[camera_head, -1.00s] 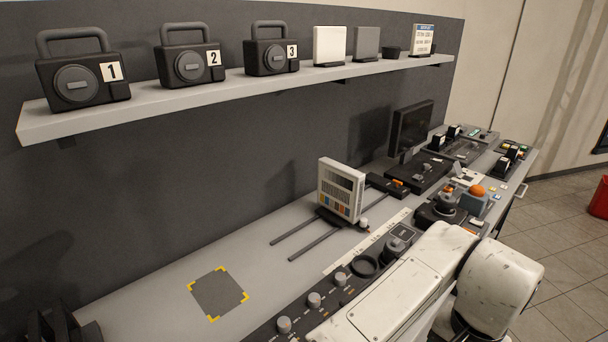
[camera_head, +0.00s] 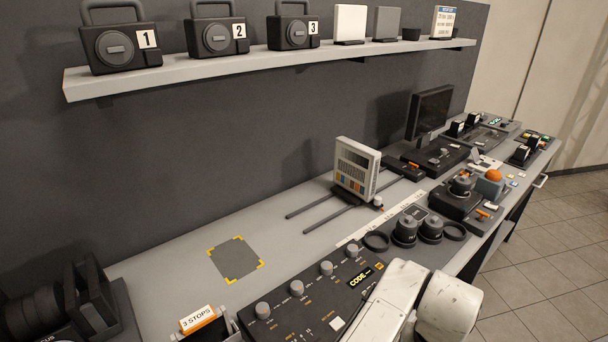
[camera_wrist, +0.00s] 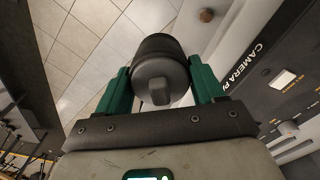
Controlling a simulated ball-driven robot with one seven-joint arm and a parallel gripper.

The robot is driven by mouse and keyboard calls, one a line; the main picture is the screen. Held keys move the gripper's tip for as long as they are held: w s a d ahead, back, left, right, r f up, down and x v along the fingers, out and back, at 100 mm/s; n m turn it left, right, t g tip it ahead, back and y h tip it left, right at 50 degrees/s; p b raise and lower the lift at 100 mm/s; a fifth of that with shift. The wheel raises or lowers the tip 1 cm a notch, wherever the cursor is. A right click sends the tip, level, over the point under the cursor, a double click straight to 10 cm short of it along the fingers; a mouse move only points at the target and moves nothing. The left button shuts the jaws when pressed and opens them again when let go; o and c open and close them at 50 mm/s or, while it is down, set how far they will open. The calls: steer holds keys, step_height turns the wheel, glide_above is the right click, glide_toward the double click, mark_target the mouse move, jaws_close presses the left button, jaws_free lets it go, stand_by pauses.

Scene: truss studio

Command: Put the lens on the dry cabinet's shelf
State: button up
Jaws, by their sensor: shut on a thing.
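In the wrist view my gripper (camera_wrist: 160,72) is shut on a dark cylindrical lens (camera_wrist: 161,46), with one green finger on each side. A grey knob-like piece sits on the near end of the lens. The held lens is clear of the bench top as far as the wrist view shows. In the head view my gripper is out of sight and only my white arm shows at lower right. I cannot make out the dry cabinet or its shelf for certain in either view.
A wall shelf (camera_head: 180,75) holds numbered black cases. A yellow-cornered square (camera_head: 236,260) is bare.

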steer(key=a+f+n+b, duration=0.1)
steer(key=a+f+n, duration=0.3)
steer(key=f, duration=0.8)
steer(key=shift+f+n+b, duration=0.15)
steer(key=shift+n+b, duration=0.2)
steer(key=shift+n, duration=0.15)
steer(key=shift+d, duration=0.1)
